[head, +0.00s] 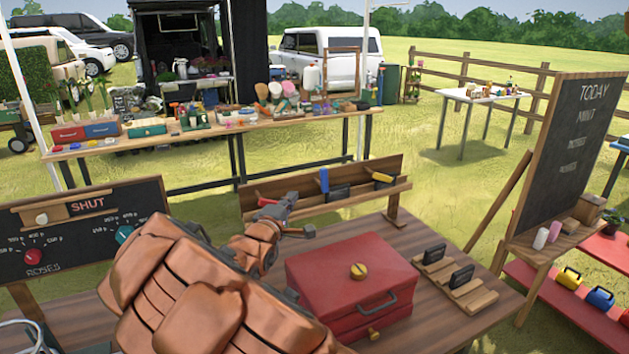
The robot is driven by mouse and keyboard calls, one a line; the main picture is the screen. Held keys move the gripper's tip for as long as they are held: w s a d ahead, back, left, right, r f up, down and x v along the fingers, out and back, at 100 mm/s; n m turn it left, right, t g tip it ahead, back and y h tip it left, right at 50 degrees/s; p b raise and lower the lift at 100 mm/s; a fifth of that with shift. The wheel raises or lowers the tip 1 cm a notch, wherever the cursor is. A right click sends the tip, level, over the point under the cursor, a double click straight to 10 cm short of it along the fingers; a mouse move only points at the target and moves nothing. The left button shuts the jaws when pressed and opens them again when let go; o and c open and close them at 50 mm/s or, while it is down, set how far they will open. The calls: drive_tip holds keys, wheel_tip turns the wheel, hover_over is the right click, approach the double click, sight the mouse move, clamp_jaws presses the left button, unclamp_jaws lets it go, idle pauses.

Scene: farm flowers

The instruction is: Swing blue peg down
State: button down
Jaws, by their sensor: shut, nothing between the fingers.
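The blue peg (324,180) stands upright against the wooden back board (350,172) of a low rack on the brown table. A yellow peg (383,177) to its right lies tilted nearly flat, and a red peg (266,201) to its left also lies nearly flat. Dark blocks (340,192) sit beside the blue and yellow pegs. My gripper (291,203) is shut and empty, in front of the rack's left part, close to the red peg and left of the blue peg. My arm hides part of the table and the rack's left front.
A red box (352,285) with a yellow knob and grey handle stands just right of my arm. A "SHUT" chalkboard (80,235) with dials is at left. A "TODAY" board (570,140) stands at right.

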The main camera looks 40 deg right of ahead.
sight(324, 180)
drive_tip(key=w+d+p, duration=0.2)
drive_tip(key=d+p, duration=0.1)
drive_tip(key=d, duration=0.8)
drive_tip(key=shift+r, duration=0.4)
drive_tip(key=shift+w, duration=0.1)
drive_tip(key=shift+r, duration=0.15)
